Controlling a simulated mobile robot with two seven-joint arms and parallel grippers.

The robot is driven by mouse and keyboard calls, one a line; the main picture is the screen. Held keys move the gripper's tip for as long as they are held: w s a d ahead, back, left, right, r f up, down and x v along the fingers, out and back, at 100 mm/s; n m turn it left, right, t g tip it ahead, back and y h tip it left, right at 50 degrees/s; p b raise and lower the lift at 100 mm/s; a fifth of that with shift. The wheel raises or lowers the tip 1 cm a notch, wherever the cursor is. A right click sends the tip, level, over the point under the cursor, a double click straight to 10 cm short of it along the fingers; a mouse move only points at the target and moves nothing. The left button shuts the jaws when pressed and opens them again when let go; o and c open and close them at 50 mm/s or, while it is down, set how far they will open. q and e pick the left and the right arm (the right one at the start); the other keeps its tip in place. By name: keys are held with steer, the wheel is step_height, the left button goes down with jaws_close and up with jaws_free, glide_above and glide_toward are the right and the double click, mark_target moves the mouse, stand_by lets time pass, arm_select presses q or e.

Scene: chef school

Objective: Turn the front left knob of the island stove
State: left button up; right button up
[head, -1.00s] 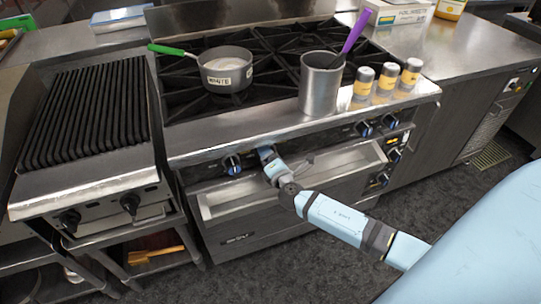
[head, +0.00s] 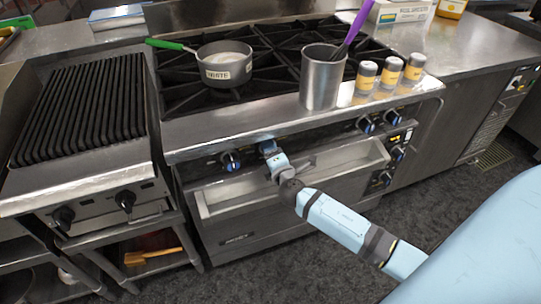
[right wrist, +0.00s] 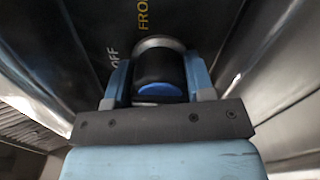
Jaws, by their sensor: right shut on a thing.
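The island stove (head: 240,128) has a row of knobs along its front panel. One black knob with a blue face (head: 231,161) shows just left of my right gripper (head: 267,148) in the head view. The right gripper is at the panel, over another knob that it hides there. In the right wrist view, the fingers (right wrist: 160,72) are shut on both sides of a black knob with a blue cap (right wrist: 160,88). "OFF" and a cut-off "FRO" are printed beside it. My left gripper is not in view.
A white-labelled pot (head: 224,68), a metal container (head: 320,80) with a purple handle, and several shakers (head: 389,73) stand on the stove. A grill (head: 85,110) is at the left. A long open tray (head: 330,168) juts out below the panel.

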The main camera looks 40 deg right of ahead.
steer(key=o, duration=0.9)
steer(key=v, duration=1.4)
steer(key=shift+d+b, duration=0.1)
steer(key=shift+b, duration=0.3)
